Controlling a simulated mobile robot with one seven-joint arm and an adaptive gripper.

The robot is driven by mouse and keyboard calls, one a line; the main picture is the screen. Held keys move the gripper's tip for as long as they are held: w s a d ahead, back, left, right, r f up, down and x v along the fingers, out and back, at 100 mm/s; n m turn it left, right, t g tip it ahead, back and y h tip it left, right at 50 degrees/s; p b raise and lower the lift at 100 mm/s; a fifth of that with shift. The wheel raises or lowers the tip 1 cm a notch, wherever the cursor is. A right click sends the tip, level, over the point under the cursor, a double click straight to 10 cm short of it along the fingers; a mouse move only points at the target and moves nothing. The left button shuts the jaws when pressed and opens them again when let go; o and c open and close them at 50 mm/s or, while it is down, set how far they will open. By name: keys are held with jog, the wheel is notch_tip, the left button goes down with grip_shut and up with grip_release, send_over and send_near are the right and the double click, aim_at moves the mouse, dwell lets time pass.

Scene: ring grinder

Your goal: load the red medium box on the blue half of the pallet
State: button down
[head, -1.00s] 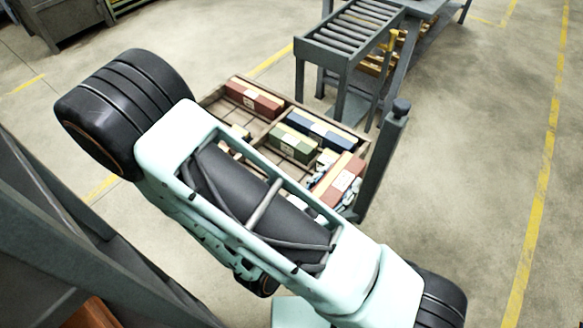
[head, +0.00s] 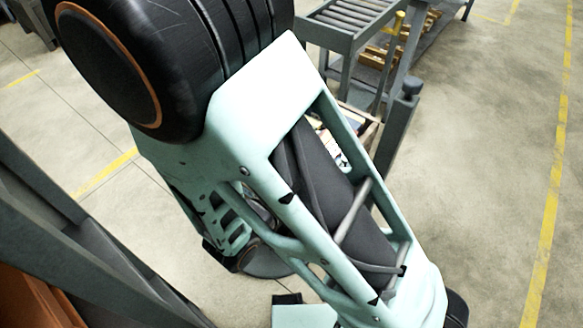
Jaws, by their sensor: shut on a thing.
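My gripper is out of the picture or hidden behind my own pale green arm, which fills the middle of the head view. I cannot make out the red medium box. A sliver of a wooden tray (head: 369,137) shows past the arm, and part of its contents (head: 330,143) shows through the arm's frame, too little to tell which boxes are there. I cannot see a pallet or its blue half.
A grey post (head: 398,130) stands right of the tray. A roller conveyor (head: 350,22) is behind it. Open concrete floor with a yellow line (head: 549,200) lies to the right. A grey structure and an orange surface (head: 28,300) are at lower left.

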jog(key=shift+w+a+f+b, duration=0.55)
jog(key=shift+w+a+f, duration=0.6)
jog(key=shift+f, duration=0.7)
jog(key=shift+w+a+f+b, duration=0.5)
jog(key=shift+w+a+f, duration=0.6)
jog(key=shift+f, duration=0.7)
jog(key=shift+w+a+f+b, duration=0.55)
jog(key=shift+w+a+f, duration=0.6)
jog(key=shift+f, duration=0.7)
jog(key=shift+s+a, duration=0.15)
jog(key=shift+s, duration=0.05)
